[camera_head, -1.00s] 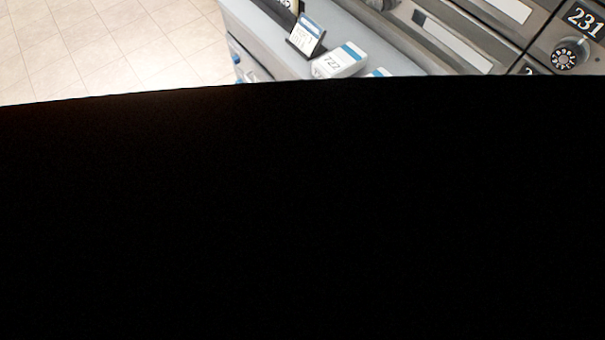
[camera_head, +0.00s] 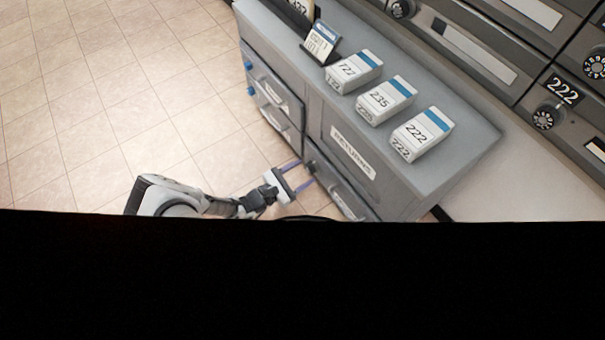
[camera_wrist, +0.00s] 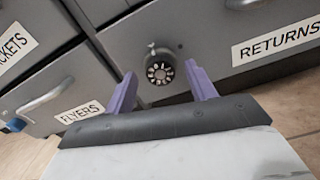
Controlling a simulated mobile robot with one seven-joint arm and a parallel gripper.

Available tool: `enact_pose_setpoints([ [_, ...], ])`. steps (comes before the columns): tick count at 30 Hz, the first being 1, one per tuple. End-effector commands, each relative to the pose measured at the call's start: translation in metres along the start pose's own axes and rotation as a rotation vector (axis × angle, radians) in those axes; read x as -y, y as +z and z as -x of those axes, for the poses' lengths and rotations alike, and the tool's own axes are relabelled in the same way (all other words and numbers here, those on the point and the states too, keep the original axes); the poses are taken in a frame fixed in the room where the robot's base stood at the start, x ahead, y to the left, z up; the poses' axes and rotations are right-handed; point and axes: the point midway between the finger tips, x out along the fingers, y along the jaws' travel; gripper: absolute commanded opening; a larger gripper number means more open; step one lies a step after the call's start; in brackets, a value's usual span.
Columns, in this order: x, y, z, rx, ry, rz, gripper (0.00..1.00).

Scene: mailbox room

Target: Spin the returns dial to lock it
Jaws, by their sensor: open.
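The returns dial (camera_wrist: 160,70) is a small round dark knob with a numbered white face. In the wrist view it sits on a grey drawer front, left of the RETURNS label (camera_wrist: 277,42). My gripper (camera_wrist: 163,80) is open, its two purple fingers pointing at the drawer front, one on each side of the dial in the picture. Nothing is between the fingers except the dial, and I cannot tell whether they touch it. In the head view my gripper (camera_head: 302,177) is at the lower front of the grey cabinet (camera_head: 300,60), near the returns drawer.
The cabinet top holds white boxes numbered 727 (camera_head: 353,72), 235 (camera_head: 386,101) and 222 (camera_head: 422,134), plus a small card stand (camera_head: 321,43). A FLYERS label (camera_wrist: 80,113) is at left. Mailboxes with dials (camera_head: 545,117) line the right. Tiled floor (camera_head: 80,110) is clear at left.

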Motion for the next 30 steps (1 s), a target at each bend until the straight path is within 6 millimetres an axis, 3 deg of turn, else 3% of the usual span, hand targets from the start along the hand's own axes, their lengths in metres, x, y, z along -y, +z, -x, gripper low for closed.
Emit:
enact_pose_setpoints([
  [11,-0.0001,0.0005,-0.0066,-0.001,0.000,0.000,0.56],
  [21,-0.0001,0.0004,-0.0063,-0.001,0.000,0.000,0.12],
  [30,0.0003,-0.0002,-0.0057,0.001,0.005,-0.121,0.11],
])
